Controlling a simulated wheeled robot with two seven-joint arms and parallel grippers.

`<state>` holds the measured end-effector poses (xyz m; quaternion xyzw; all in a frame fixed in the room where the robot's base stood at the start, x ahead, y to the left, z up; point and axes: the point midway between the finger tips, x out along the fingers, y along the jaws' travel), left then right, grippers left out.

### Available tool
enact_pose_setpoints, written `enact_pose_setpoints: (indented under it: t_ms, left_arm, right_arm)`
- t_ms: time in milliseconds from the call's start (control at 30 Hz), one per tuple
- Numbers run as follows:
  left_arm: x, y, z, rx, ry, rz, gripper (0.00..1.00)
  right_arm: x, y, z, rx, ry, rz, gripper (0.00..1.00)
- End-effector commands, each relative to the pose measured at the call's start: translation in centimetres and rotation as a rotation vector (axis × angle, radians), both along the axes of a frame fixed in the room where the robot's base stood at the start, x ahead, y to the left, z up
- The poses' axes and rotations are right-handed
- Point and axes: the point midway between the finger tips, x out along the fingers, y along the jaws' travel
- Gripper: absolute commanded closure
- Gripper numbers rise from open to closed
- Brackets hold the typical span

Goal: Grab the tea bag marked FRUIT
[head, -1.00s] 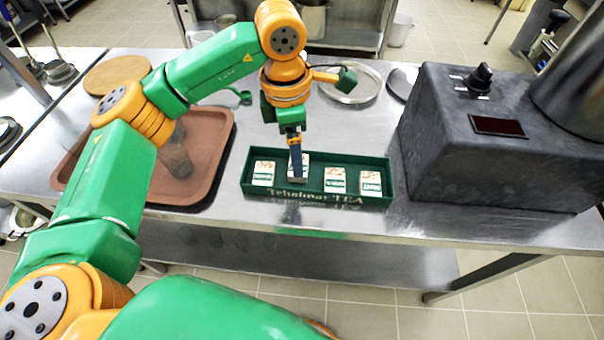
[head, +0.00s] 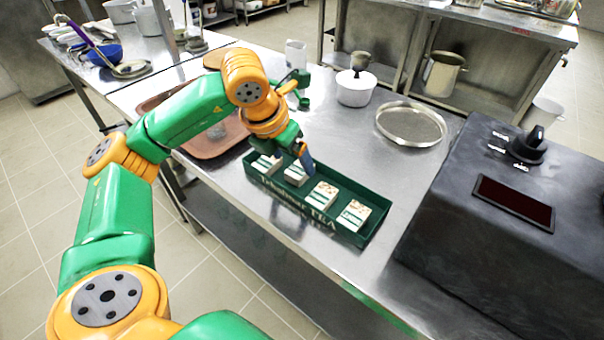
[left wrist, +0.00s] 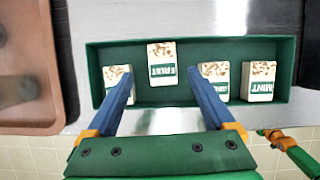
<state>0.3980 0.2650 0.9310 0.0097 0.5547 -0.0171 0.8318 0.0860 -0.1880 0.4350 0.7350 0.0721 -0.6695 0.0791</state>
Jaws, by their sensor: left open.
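A dark green tea box (head: 375,228) stands on the steel counter and holds several small tea bags in a row. The FRUIT tea bag (left wrist: 162,72) is second from the left in the left wrist view, set further up the picture than its neighbours; its label is small but legible. It also shows in the head view (head: 294,178). The rightmost bag (left wrist: 258,80) reads MINT. My left gripper (head: 308,168) is over the box. In the left wrist view its open blue fingers (left wrist: 159,74) lie to either side of the FRUIT bag, with nothing between them gripped.
A brown tray (head: 210,148) lies left of the box, partly behind my left arm. A dark block with a knob and screen (head: 470,240) stands at the right. A round metal dish (head: 411,124) and a white pot (head: 356,90) are behind the box.

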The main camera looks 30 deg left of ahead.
Motion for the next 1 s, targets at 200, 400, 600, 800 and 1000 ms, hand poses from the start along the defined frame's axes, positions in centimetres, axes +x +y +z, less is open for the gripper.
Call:
enact_pose_setpoints:
  t_ms: [200, 400, 600, 800, 1000]
  left_arm:
    - [1.5, -0.3, -3.1, 0.0, 0.004, -0.001, 0.12]
    - [1.6, -0.3, -3.2, -0.001, 0.001, -0.004, 0.12]
    - [1.6, -0.3, -3.2, -0.001, 0.001, -0.004, 0.64]
    - [1.6, -0.3, -3.2, -0.001, 0.001, -0.004, 1.0]
    - [1.7, -0.3, -2.8, -0.001, 0.0, -0.003, 1.0]
  right_arm:
    - [-0.1, 0.5, 0.5, 0.009, 0.002, -0.001, 0.5]
    - [-0.1, 0.3, 0.5, 0.005, 0.002, 0.0, 0.5]
    - [-0.1, 0.1, 0.5, 0.002, 0.001, 0.001, 0.5]
    - [-0.1, -0.1, 0.5, -0.002, 0.002, 0.002, 0.5]
    - [-0.1, -0.1, 0.5, -0.003, 0.002, 0.002, 0.5]
